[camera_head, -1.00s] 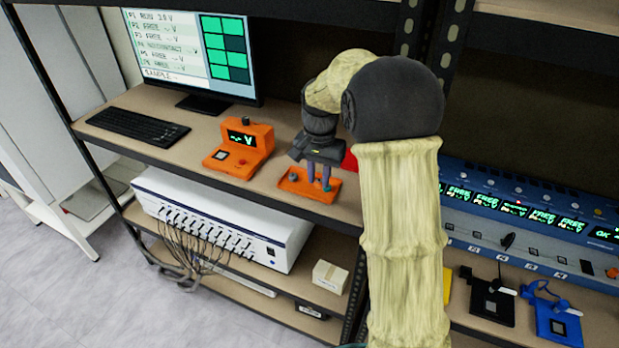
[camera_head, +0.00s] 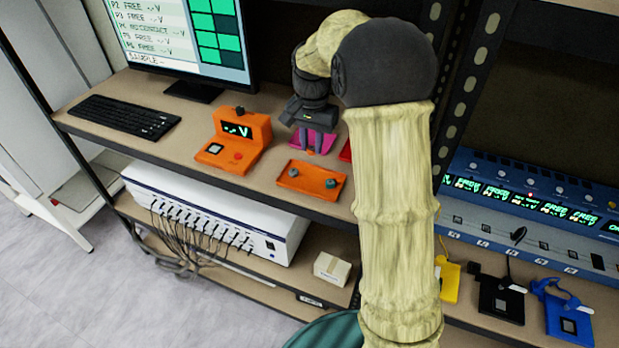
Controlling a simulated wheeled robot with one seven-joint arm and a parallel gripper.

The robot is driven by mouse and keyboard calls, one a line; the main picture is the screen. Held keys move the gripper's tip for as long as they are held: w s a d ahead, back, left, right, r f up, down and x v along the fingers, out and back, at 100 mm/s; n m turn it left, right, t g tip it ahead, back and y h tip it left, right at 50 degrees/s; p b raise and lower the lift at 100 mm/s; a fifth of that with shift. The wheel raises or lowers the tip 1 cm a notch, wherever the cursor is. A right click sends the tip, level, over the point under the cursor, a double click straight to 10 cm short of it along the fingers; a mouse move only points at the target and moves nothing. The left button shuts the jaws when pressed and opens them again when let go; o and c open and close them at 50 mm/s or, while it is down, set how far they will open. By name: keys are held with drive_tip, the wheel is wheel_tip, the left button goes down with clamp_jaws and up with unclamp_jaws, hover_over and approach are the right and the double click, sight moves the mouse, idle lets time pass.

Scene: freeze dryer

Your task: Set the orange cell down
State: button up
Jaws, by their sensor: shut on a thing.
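My gripper (camera_head: 308,150) is over the upper shelf, behind an orange tray and in front of a magenta patch. A small orange piece (camera_head: 310,154), likely the orange cell, shows at its fingertips. The fingers hide most of it, and I cannot tell whether it touches the surface below. The orange tray (camera_head: 308,187) lies in front, with a grey knob-like piece at its left and a teal piece at its right. The magenta patch (camera_head: 327,141), perhaps another tray, is partly hidden by my gripper.
An orange meter (camera_head: 236,140) with a lit display stands left of the tray. A keyboard (camera_head: 123,117) and monitor (camera_head: 180,40) are farther left. A red item (camera_head: 345,151) sits beside my arm. A blue panel (camera_head: 540,203) and several coloured holders are at right.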

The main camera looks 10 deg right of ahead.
hover_over(311, 181)
wheel_tip(311, 181, down, 6)
drive_tip(key=shift+s+d+r+p, duration=0.15)
drive_tip(key=shift+r+p, duration=0.1)
drive_tip(key=shift+p, duration=0.2)
drive_tip(key=shift+w+f, duration=0.2)
drive_tip(key=shift+f, duration=0.15)
drive_tip(key=shift+f+p, duration=0.35)
drive_tip(key=shift+f, duration=1.5)
drive_tip(key=shift+f, duration=0.15)
drive_tip(key=o, duration=0.7)
drive_tip(key=shift+o, duration=0.2)
